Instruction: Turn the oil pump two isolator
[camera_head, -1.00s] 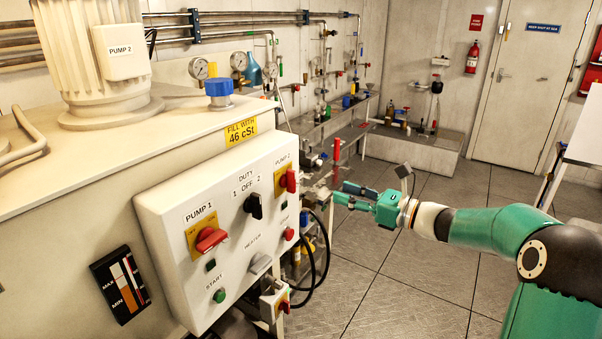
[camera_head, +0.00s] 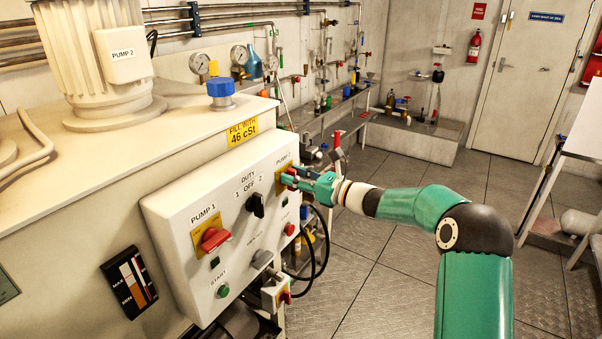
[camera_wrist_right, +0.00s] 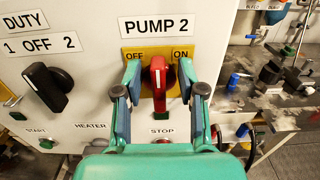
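The pump 2 isolator is a red rotary handle (camera_wrist_right: 158,80) on a yellow plate (camera_wrist_right: 136,53) marked OFF and ON, under the PUMP 2 label in the right wrist view. The handle stands about upright there. My right gripper (camera_wrist_right: 160,95) is open, with one finger on each side of the handle and a visible gap on both sides. In the head view my right gripper (camera_head: 295,178) is at the panel and covers most of the handle. My left gripper is not in view.
The white control box (camera_head: 165,215) also carries the red pump 1 isolator (camera_head: 214,239) and a black duty switch (camera_head: 256,204). Black cables (camera_head: 325,245) loop beside the box. A bench with fittings (camera_head: 335,125) stands behind.

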